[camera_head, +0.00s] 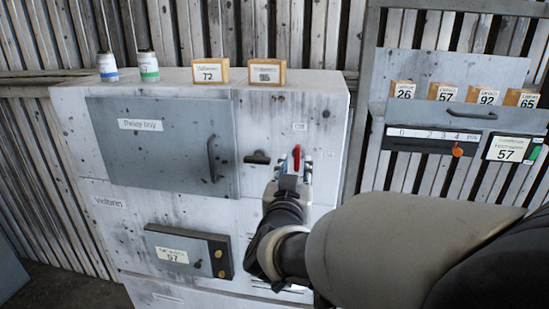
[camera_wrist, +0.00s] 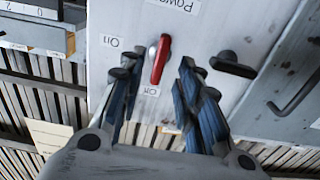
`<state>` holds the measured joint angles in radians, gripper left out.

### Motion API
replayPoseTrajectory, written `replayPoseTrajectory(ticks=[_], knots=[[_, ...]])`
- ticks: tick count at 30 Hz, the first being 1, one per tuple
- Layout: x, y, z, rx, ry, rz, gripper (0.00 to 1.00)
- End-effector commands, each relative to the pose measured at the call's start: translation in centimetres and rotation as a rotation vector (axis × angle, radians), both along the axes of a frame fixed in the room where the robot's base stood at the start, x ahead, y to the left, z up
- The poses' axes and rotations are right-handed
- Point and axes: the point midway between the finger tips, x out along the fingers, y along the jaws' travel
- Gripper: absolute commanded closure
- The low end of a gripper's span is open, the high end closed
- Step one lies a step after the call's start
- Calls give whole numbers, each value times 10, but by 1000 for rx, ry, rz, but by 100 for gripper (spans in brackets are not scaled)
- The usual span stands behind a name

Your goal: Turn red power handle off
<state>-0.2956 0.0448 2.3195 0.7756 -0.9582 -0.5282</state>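The red power handle (camera_head: 296,158) is on the front of the pale cabinet (camera_head: 265,215). It stands about upright in the head view. In the upside-down wrist view the red handle (camera_wrist: 161,60) has a silver part beside it. Its lower end there is near the "Off" label (camera_wrist: 152,90); the "On" label (camera_wrist: 111,41) is to its left. My gripper (camera_head: 292,178) is in front of the handle. In the wrist view my gripper (camera_wrist: 160,72) is open, with one finger on each side of the handle and visible gaps. Whether the fingertips reach handle depth is unclear.
A black knob (camera_head: 257,157) is left of the handle, beside a grey door (camera_head: 160,160) with a bar handle (camera_head: 212,158). A grey panel box (camera_head: 180,252) sits lower left. Jars and number blocks stand on top. A shelf with a slider (camera_head: 440,140) is at right.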

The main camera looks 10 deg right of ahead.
Motion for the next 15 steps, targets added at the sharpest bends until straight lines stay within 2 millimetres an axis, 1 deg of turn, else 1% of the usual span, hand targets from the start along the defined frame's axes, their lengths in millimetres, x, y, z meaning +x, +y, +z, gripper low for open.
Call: replayPoseTrajectory(ticks=[1,6,10,15], knots=[[-12,5,1,0,-1,5,68],[-41,14,0,0,-1,4,68],[-54,19,0,0,0,3,68],[-60,20,0,-1,0,1,68]])
